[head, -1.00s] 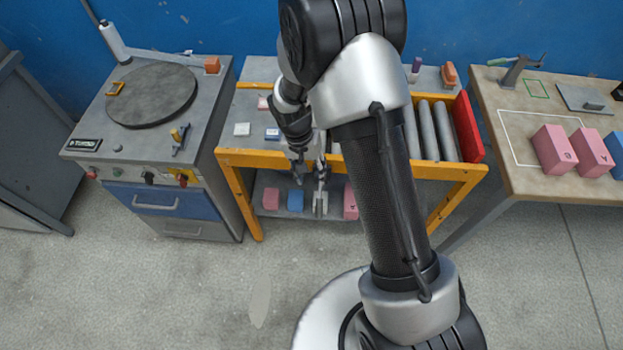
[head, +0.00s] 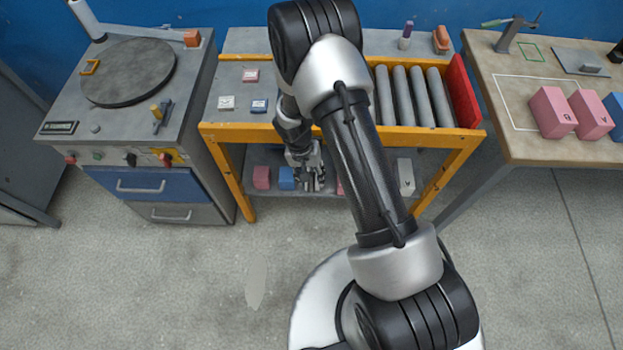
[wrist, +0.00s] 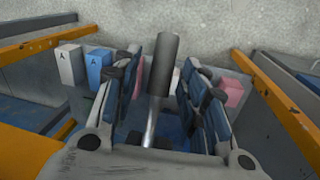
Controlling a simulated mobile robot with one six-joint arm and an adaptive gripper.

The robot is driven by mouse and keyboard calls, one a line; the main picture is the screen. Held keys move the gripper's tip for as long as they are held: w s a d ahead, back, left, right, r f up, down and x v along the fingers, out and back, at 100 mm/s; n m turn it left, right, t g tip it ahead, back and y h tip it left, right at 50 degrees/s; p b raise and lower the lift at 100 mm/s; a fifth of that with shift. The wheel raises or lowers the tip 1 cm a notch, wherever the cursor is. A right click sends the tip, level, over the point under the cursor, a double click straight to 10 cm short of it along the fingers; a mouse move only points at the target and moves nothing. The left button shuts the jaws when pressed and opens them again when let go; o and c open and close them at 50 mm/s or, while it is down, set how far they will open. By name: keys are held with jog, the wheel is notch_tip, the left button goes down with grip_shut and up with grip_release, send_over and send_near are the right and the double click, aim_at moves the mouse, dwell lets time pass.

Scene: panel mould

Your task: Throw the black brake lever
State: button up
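The lever shows in the wrist view as a thick dark grey-black handle (wrist: 164,62) on a thin silver rod. It stands between the two fingers of my gripper (wrist: 172,72). The fingers are apart, one on each side of the handle, and I see no clear contact. In the head view my gripper (head: 311,180) is low at the front of the orange-framed roller table (head: 226,131), below its front rail. The lever cannot be made out there.
Pink (head: 262,177), blue (head: 286,178) and white (head: 405,176) blocks sit on the shelf under the table. A machine with a round plate (head: 130,72) stands left. A bench (head: 510,140) with pink blocks stands right. The floor in front is mostly clear.

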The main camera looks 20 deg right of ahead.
jog(key=shift+f, duration=0.55)
grip_shut()
dwell(0.5)
